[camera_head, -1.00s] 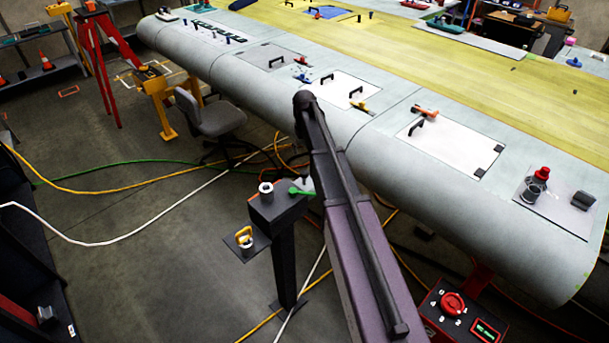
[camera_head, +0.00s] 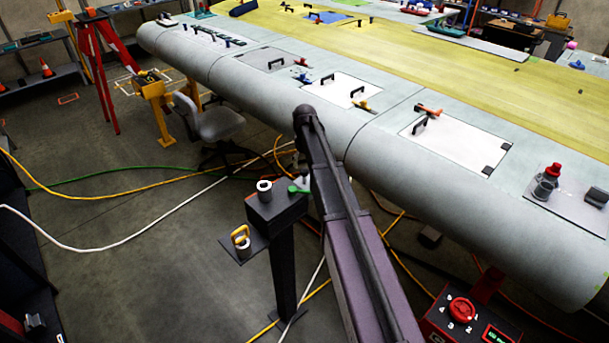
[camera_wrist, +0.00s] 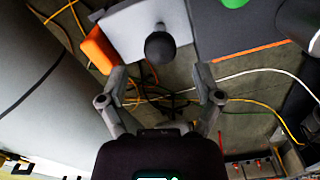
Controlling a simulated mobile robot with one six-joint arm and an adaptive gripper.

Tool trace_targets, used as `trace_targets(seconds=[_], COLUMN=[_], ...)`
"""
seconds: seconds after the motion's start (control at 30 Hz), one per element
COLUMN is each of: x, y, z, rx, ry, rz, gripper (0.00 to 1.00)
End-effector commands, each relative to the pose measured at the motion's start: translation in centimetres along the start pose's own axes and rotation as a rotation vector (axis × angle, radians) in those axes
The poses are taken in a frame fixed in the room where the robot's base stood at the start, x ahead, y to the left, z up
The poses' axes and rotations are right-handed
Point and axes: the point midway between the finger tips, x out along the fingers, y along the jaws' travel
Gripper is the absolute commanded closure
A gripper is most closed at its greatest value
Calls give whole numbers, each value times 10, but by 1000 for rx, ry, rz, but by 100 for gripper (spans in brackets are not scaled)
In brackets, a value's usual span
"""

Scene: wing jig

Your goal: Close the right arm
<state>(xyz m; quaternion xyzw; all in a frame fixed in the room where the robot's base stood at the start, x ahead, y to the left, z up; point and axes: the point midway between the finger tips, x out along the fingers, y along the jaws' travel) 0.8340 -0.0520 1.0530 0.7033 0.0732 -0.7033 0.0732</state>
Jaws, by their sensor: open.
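My gripper (camera_wrist: 160,74) is open in the wrist view, its two fingers wide apart with nothing between them. A black ball knob (camera_wrist: 160,47) shows just beyond the fingertips, over a light grey plate (camera_wrist: 137,28); no finger touches it. An orange piece (camera_wrist: 98,48) sits at the plate's left edge. I cannot tell which part is the right arm; a lever under the knob is not visible. In the head view my own arm hides the gripper. A dark post stand (camera_head: 277,206) stands left of my arm, with a green piece (camera_head: 299,189) on top.
The stand also carries a grey cylinder (camera_head: 265,187) and a yellow-handled item (camera_head: 240,236). The long wing (camera_head: 400,165) runs behind my arm. A red control box (camera_head: 461,310) is at the lower right. Cables cross the floor; a chair (camera_head: 215,122) stands beyond the stand.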

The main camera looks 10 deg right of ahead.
Motion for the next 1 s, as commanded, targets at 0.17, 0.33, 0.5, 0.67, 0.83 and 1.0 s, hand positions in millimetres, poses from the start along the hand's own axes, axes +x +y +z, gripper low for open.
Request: trace_targets(seconds=[0.17, 0.33, 0.5, 0.67, 0.83, 1.0], x=[18, 30, 37, 39, 39, 39], y=[0, 0, 0, 0, 0, 0], z=[0, 0, 0, 0, 0, 0], rx=[0, 0, 0, 0, 0, 0], ry=[0, 0, 0, 0, 0, 0], rz=[0, 0, 0, 0, 0, 0], gripper=[17, 17, 17, 17, 17, 17])
